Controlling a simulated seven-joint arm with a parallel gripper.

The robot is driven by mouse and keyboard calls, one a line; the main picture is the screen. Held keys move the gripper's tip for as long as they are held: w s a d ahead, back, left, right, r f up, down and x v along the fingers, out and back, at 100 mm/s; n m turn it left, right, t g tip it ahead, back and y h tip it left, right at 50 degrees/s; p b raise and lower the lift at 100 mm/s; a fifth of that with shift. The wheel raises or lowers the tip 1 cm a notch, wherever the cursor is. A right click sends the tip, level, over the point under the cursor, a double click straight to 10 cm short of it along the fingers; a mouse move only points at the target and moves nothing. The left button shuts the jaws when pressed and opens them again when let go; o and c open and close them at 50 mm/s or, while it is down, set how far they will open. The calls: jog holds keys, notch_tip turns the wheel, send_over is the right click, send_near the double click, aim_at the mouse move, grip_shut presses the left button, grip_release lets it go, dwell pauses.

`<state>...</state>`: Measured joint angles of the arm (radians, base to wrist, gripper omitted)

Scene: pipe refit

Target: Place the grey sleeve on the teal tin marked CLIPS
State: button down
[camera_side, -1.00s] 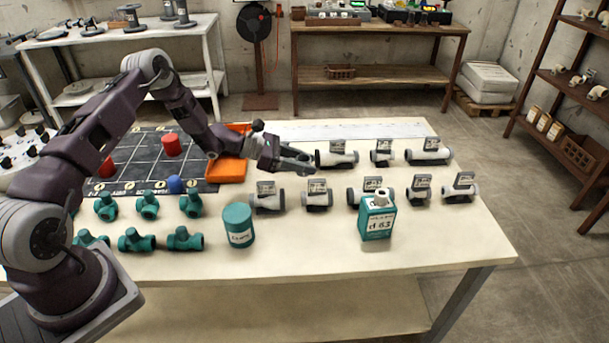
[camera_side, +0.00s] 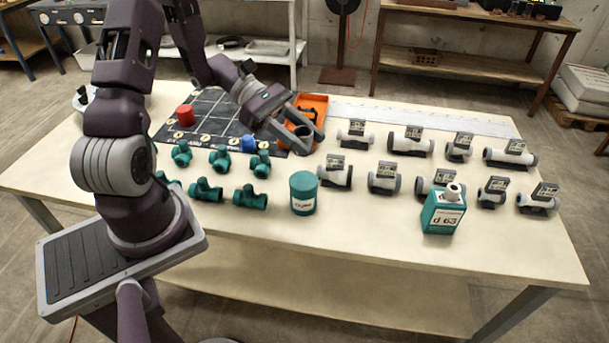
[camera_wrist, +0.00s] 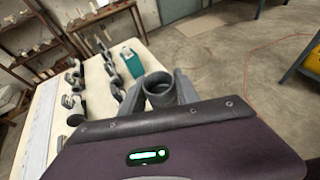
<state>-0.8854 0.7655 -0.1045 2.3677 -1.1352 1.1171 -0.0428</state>
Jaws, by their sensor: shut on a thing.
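The teal tin (camera_side: 303,197) with a white label stands upright near the front middle of the table in the side view; its top is clear. My gripper (camera_side: 299,134) is shut on the grey sleeve (camera_side: 304,131), held above the table, behind the tin and near the orange tray. In the wrist view the sleeve (camera_wrist: 160,90) sits between the two fingers of my gripper (camera_wrist: 161,91), with its open round end showing. The tin cannot be made out in the wrist view.
A teal bottle (camera_side: 442,215) marked d 63 stands to the right. White pipe fittings (camera_side: 383,178) with tags stand in rows behind and right of the tin. Teal fittings (camera_side: 206,190) stand to its left. The orange tray (camera_side: 312,104) and dark mat (camera_side: 215,110) lie behind. The front table strip is clear.

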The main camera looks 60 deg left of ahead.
aim_at(305, 180)
notch_tip(305, 180, down, 8)
jog(key=shift+f, duration=0.15)
jog(key=shift+f, duration=0.1)
jog(key=c, duration=0.9)
grip_release()
